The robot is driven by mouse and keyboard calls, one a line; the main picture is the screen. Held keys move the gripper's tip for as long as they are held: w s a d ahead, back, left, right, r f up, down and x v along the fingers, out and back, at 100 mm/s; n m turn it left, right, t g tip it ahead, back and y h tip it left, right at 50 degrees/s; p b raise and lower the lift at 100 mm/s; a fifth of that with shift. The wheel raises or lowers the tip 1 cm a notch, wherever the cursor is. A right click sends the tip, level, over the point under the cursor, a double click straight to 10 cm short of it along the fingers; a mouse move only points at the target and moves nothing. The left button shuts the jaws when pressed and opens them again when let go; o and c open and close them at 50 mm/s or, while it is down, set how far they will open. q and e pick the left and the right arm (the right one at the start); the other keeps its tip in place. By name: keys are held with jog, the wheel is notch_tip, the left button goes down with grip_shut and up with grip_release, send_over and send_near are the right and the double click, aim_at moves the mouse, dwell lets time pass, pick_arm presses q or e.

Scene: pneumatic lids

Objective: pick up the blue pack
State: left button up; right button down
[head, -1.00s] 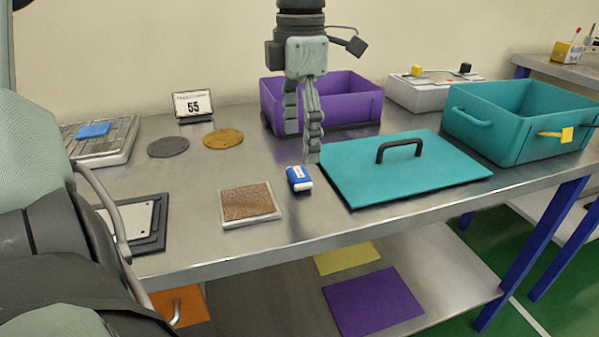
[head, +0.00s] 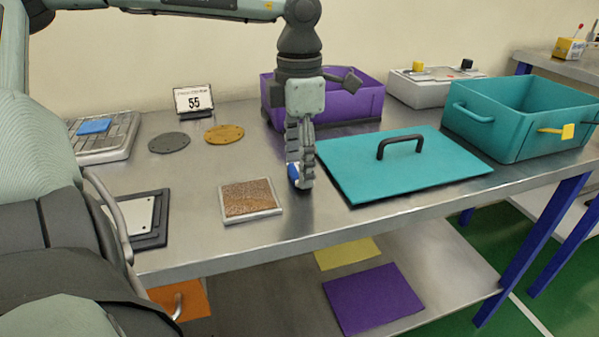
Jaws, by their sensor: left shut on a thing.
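The blue pack (head: 293,172) is a small blue and white block on the metal table, between the cork-topped tile and the teal lid. My left gripper (head: 300,180) points straight down over it, with its fingers shut on the pack. The fingers hide most of the pack; a blue edge shows at their left. I cannot tell whether it still touches the table. My right gripper is not in view.
The teal lid (head: 430,173) with a black handle lies close to the right of the gripper. The cork-topped tile (head: 250,200) lies to the left. A purple bin (head: 350,104) stands behind, a teal bin (head: 487,132) at the right. Bare table lies in front.

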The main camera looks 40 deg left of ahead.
pick_arm(q)
jog(key=shift+c, duration=0.7)
